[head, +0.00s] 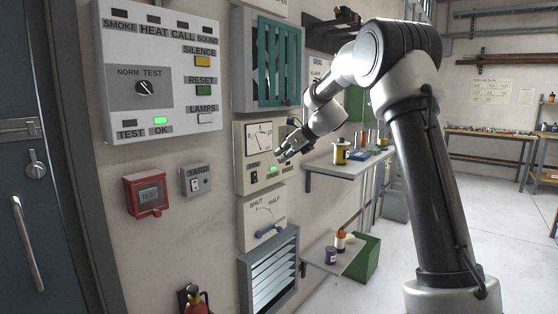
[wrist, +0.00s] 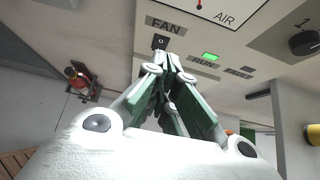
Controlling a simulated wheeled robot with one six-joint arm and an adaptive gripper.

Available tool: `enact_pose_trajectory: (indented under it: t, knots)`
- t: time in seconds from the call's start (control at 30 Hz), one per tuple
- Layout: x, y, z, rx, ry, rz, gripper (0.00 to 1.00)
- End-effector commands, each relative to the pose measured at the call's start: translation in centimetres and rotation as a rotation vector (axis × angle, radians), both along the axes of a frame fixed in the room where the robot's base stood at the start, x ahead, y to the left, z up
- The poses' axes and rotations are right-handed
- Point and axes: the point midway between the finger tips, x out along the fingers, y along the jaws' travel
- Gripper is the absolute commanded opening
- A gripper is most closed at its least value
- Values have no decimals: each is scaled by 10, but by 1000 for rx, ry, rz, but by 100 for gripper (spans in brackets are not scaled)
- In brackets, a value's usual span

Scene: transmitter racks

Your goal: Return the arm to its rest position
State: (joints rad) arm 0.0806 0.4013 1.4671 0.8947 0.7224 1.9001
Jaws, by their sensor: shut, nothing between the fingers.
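My arm (head: 412,150) rises at the right of the head view and bends over toward the panels on the left wall. My gripper (head: 281,157) is in front of the fan panel (head: 240,140), close to its lower part. In the wrist view my gripper (wrist: 168,58) is shut with nothing between its fingers, and its tips point at the fan switch (wrist: 160,42). I cannot tell whether the tips touch the switch. The green RUN lamp (wrist: 210,57) beside it is lit; the FAULT lamp is dark.
A shelf (head: 335,168) with small containers lies just right of my gripper. Below the fan panel are a damper lever (head: 270,231) and a louvred vent (head: 272,275). An alarm panel (head: 160,70) is on the left. The floor (head: 500,215) at right is clear.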

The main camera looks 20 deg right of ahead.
Motion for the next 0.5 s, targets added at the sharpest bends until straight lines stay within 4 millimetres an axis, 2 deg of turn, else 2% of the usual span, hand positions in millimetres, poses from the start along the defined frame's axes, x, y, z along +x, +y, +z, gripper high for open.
enact_pose_trajectory:
  t: [0.33,0.43,0.5]
  knots:
    - [0,0,0,-36,-27,36,0]
    - [-3,0,-2,-148,-91,150,0]
    - [-15,-4,-19,-278,-128,286,0]
